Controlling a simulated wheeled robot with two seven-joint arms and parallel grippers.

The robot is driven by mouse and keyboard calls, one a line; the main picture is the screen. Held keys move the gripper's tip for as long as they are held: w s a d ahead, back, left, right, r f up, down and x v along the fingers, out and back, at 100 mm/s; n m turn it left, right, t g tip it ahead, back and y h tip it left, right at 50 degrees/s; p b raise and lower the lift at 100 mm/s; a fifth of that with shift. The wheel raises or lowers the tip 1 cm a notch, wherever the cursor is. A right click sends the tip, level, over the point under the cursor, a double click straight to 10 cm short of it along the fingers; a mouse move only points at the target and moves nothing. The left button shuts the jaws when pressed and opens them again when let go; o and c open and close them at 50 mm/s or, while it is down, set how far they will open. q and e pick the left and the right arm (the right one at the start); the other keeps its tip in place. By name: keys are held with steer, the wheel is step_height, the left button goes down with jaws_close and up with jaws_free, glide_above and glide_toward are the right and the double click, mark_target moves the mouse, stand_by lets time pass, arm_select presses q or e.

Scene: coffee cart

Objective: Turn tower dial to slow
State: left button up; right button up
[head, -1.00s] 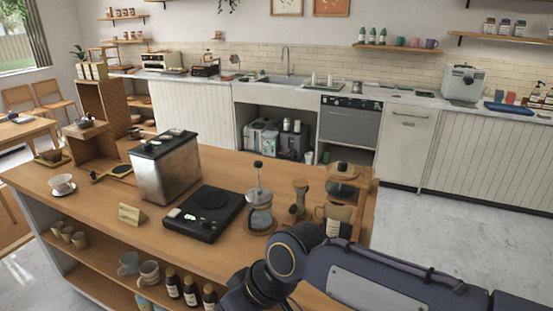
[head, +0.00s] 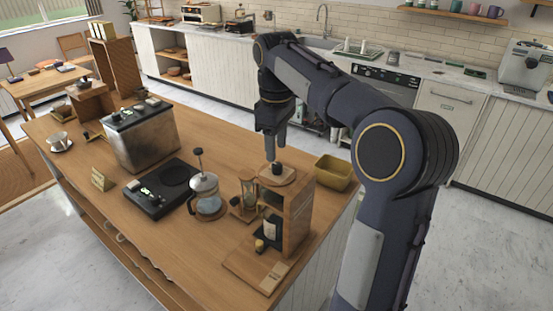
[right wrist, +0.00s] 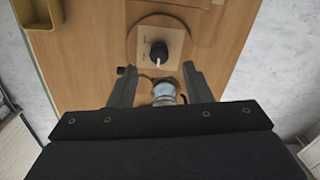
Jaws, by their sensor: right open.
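The tower (head: 297,215) is a wooden stand at the right end of the counter. Its dial, a black knob (head: 277,168), sits on a square plate on the round wooden top. In the right wrist view the knob (right wrist: 159,49) has a pale pointer mark toward the bottom of the picture; no setting label is readable. My right gripper (head: 275,150) points down just above the knob. Its two fingers (right wrist: 157,80) are apart with nothing between them, and the knob lies just beyond the tips in the wrist view. My left gripper is out of view.
A glass press pot (head: 205,195) and an hourglass-like timer (head: 248,192) stand left of the tower. A yellow bin (head: 334,172) is close on its right. A black scale (head: 160,190) and a metal box (head: 145,138) are farther left.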

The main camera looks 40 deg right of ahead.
mark_target(277, 164)
step_height(277, 164, down, 4)
steer(key=shift+d+r, duration=0.1)
steer(key=shift+d, duration=0.05)
steer(key=shift+f, duration=0.45)
steer(key=shift+c, duration=0.4)
jaws_close()
